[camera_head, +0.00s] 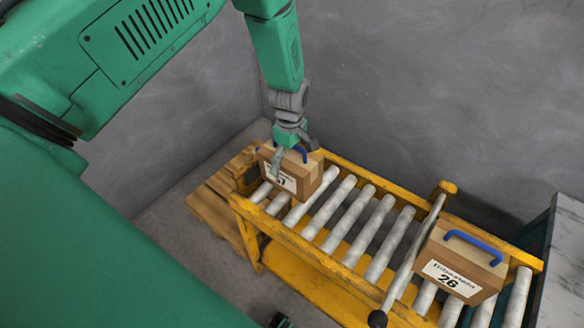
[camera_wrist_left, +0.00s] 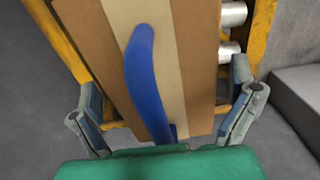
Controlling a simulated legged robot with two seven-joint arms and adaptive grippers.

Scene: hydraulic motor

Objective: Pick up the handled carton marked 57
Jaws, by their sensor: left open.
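The brown carton (camera_head: 309,181) with a blue handle stands at the left end of the roller conveyor. Its white label is partly covered by a gripper finger, and the number is only partly readable. My left gripper (camera_head: 292,153) is open just above this carton, its fingers spread to either side of the handle. In the left wrist view the blue handle (camera_wrist_left: 146,75) runs between the two open fingers, over the carton top (camera_wrist_left: 195,60) with its pale tape strip. I cannot tell whether the fingers touch the carton.
A second brown carton (camera_head: 484,273) with a blue handle, marked 26, stands at the right end of the yellow roller conveyor (camera_head: 300,248). A grey bar with a dark knob (camera_head: 377,319) crosses the rollers between the cartons. A wooden pallet (camera_head: 213,207) lies at the left; grey walls stand behind.

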